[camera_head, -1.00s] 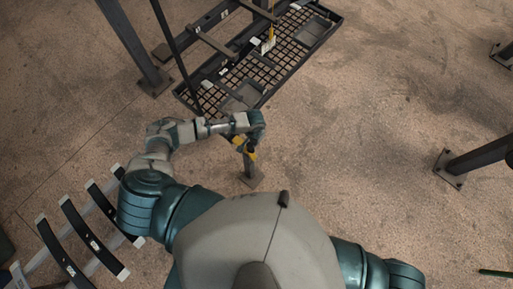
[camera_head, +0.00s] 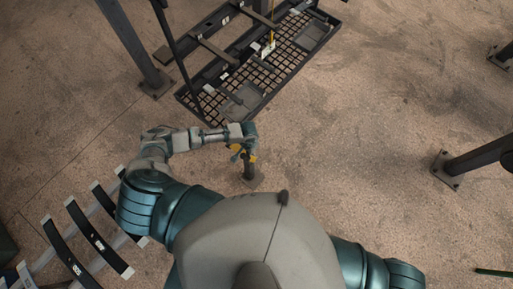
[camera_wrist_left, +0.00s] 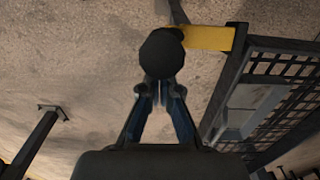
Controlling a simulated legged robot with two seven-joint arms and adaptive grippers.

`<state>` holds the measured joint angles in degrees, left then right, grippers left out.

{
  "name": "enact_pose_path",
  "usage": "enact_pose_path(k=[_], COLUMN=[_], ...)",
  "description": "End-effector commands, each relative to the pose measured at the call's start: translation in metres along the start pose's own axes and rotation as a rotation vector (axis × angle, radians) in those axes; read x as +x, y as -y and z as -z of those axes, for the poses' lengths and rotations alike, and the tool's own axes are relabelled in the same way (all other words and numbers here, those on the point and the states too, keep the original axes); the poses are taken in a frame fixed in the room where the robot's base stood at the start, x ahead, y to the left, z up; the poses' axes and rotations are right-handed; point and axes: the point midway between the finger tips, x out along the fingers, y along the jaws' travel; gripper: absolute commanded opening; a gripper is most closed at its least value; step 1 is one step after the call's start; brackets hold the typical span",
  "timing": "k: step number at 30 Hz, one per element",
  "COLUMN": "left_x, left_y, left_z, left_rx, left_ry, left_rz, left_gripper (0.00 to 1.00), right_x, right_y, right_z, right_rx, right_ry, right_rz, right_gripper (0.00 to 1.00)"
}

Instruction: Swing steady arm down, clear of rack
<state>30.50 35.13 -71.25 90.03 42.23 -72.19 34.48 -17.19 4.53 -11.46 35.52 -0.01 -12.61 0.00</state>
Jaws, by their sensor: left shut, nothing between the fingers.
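The rack (camera_head: 272,70), a dark metal frame with a grid tray, lies at the top of the head view. Its grid edge also shows at the right of the wrist view (camera_wrist_left: 280,68). My left gripper (camera_head: 243,154) is below the rack's near end, apart from it, over a short dark post (camera_head: 249,172). In the left wrist view my left gripper (camera_wrist_left: 160,92) is shut and empty. A dark round knob (camera_wrist_left: 161,53) shows just beyond the fingertips; contact cannot be told. A yellow bar (camera_wrist_left: 208,38) runs right from behind it towards the rack. My right gripper is out of view.
A dark upright (camera_head: 135,50) stands left of the rack. Curved dark springs (camera_head: 92,238) lie on a pale frame at lower left. A thick dark leg (camera_head: 478,160) stands at right. Brown floor between rack and right leg is clear.

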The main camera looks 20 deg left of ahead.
Motion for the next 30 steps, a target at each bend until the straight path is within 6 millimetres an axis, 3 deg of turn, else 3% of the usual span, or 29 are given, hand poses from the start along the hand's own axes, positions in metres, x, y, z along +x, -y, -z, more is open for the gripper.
enact_pose_path(k=[17,30], left_x=[-0.001,0.0], left_y=[0.001,0.001], left_z=[-0.024,-0.042], left_rx=[0.0,0.0], left_ry=[0.001,0.001], left_rz=[0.001,0.0], left_gripper=[0.0,0.0], right_x=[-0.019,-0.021], right_y=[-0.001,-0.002], right_z=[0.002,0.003], right_rx=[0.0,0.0], right_ry=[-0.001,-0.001], right_rz=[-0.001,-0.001], right_gripper=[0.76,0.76])
